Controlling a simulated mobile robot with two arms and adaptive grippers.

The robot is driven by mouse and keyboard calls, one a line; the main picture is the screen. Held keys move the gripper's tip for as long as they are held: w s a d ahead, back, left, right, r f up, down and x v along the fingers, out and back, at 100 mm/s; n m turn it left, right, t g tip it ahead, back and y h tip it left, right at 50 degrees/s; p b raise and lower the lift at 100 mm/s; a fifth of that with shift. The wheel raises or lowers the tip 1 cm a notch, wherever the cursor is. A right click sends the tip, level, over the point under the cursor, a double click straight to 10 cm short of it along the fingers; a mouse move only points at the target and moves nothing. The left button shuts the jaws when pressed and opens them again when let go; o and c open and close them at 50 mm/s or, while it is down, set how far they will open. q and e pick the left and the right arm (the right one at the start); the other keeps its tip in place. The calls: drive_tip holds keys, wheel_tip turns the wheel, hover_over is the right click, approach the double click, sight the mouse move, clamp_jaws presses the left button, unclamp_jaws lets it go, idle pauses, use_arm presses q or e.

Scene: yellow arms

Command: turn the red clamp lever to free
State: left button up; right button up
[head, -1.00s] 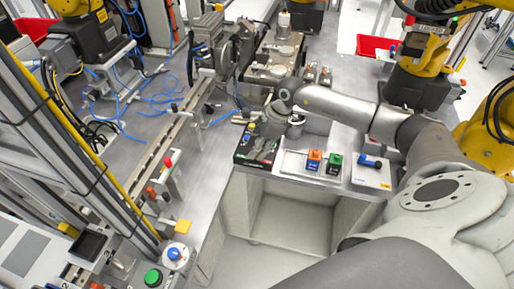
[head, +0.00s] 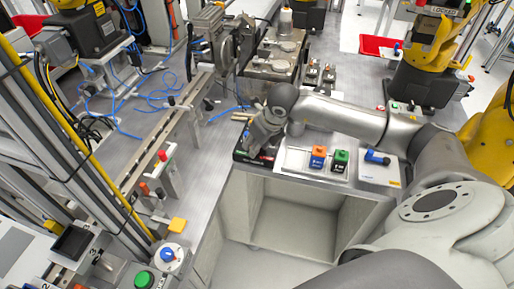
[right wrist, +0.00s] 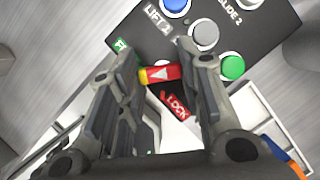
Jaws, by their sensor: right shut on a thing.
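The red clamp lever (right wrist: 162,74), red with yellow ends and a white arrow, lies between my right gripper's fingertips (right wrist: 160,72) in the right wrist view. My right gripper is shut on it. A red LOCK label (right wrist: 177,107) is below the lever, and a green label starting with F (right wrist: 122,43) is at its upper left, partly hidden by a finger. The lever sits on a black panel (right wrist: 262,32). In the head view my right gripper (head: 252,148) is over this panel (head: 241,157) and hides most of it. My left gripper is not in view.
The panel carries a blue button (right wrist: 176,5), a grey button (right wrist: 205,37) and a green button (right wrist: 232,67). A metal rail (head: 150,150) is at the left.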

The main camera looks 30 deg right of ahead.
drive_tip(key=shift+m+h+b, duration=0.5)
drive_tip(key=shift+m+b, duration=0.45)
drive_tip(key=shift+m, duration=0.45)
drive_tip(key=shift+r, duration=0.1)
drive_tip(key=o, duration=1)
drive_tip(key=v, duration=1.2)
